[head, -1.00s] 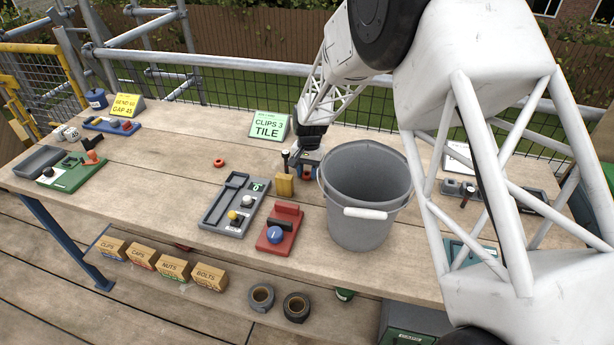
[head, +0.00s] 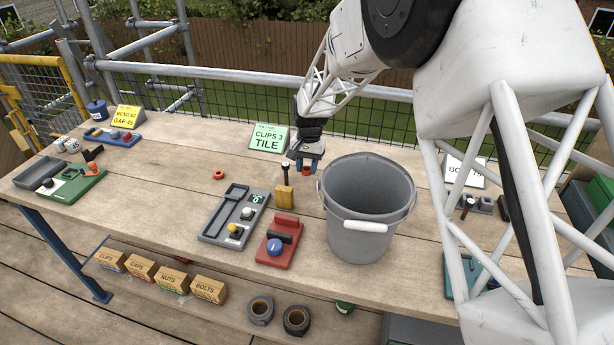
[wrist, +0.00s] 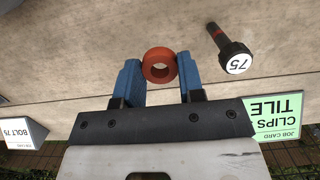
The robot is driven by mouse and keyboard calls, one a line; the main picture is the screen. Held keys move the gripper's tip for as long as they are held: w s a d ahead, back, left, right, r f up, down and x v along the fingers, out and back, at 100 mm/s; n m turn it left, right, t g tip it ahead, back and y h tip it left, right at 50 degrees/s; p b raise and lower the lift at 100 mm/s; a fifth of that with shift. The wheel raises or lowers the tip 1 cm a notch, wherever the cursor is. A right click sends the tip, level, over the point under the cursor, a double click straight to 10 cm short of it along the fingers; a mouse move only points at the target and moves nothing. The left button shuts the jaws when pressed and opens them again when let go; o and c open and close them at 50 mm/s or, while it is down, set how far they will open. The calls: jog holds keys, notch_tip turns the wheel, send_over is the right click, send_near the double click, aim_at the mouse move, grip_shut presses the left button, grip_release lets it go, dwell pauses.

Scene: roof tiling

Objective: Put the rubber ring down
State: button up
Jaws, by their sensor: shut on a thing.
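My gripper (wrist: 163,82) is shut on an orange-red rubber ring (wrist: 160,65), which sits between the tips of the two blue fingers in the wrist view. In the head view my gripper (head: 308,163) is over the back middle of the bench, in front of the green "CLIPS 3 TILE" card (head: 268,138), and the ring (head: 306,170) shows at the fingertips. I cannot tell whether the ring touches the bench. A similar red ring (head: 218,174) lies on the bench to the left.
A grey bucket (head: 366,215) stands close by at front right. A grey tray (head: 212,226) and a red holder (head: 275,252) lie in front. Bare bench lies left of my gripper.

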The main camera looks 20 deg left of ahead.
aim_at(306, 170)
jog(key=shift+r, duration=1.45)
jog(key=shift+r, duration=0.1)
notch_tip(306, 170, up, 13)
jog(key=s+d+n+t+h, duration=0.1)
jog(key=s+d+n+t, duration=0.2)
jog(key=s+d+n, duration=1.95)
jog(key=w+a+f+n, duration=0.2)
jog(key=f, duration=0.3)
jog(key=w+a+f+n, duration=0.2)
jog(key=w+f, duration=0.1)
jog(key=f, duration=0.3)
jog(key=shift+a, duration=0.25)
jog(key=shift+n, duration=0.25)
jog(key=shift+f, duration=3.1)
